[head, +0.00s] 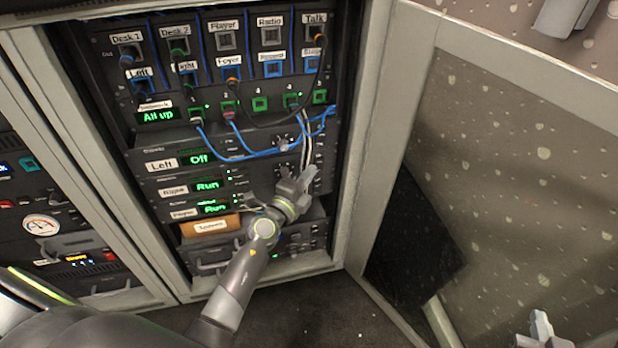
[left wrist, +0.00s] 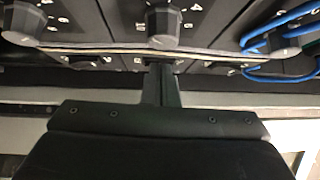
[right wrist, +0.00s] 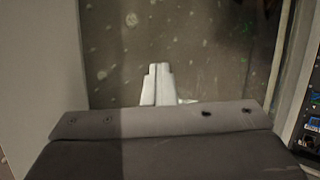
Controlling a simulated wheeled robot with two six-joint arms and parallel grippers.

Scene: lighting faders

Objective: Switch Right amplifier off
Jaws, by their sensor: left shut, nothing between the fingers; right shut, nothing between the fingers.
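The Right amplifier (head: 173,191) is a dark rack unit in the open cabinet, with a white "Right" label and a green display (head: 207,185) reading "Run". The Left amplifier (head: 162,164) above it reads "Off", and the unit below reads "Run". My left gripper (head: 307,178) is shut and empty at the right end of the amplifier fronts, hiding part of them. In the left wrist view its fingers (left wrist: 160,72) are close to a panel edge beside a round knob (left wrist: 163,27); contact is unclear. My right gripper (head: 541,325) is shut and empty, low at the right, away from the rack.
Blue cables (head: 265,152) hang above the amplifiers, near my left gripper. An orange-brown labelled box (head: 208,227) sits below them. The open cabinet door (head: 510,150) stands at the right, and another rack (head: 45,225) is at the left.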

